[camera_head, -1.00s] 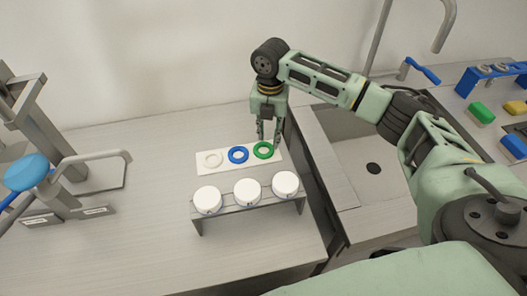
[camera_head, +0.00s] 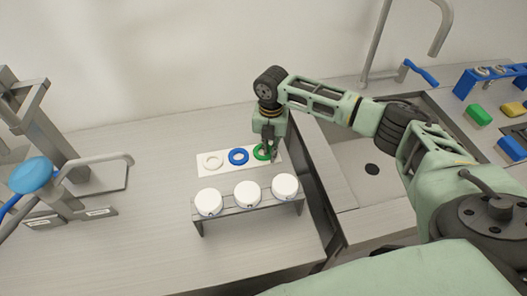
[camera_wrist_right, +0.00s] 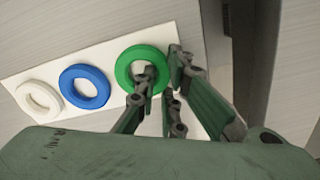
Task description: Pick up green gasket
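The green gasket (camera_head: 256,153) lies flat at the right end of a white plate (camera_head: 206,171), and it also shows in the right wrist view (camera_wrist_right: 122,70). My right gripper (camera_head: 270,157) is down at the gasket and hides part of it in the head view. In the right wrist view my right gripper (camera_wrist_right: 163,66) has its fingers apart. One fingertip is over the gasket's hole and another is just outside its right rim. Whether they touch the gasket cannot be told. My left gripper is not in view.
A blue gasket (camera_head: 238,156) and a white gasket (camera_head: 213,161) lie left of the green one. A grey rack (camera_head: 238,209) with white round caps stands in front. A sink (camera_head: 372,190) is to the right. A metal press with a blue knob (camera_head: 30,175) stands at left.

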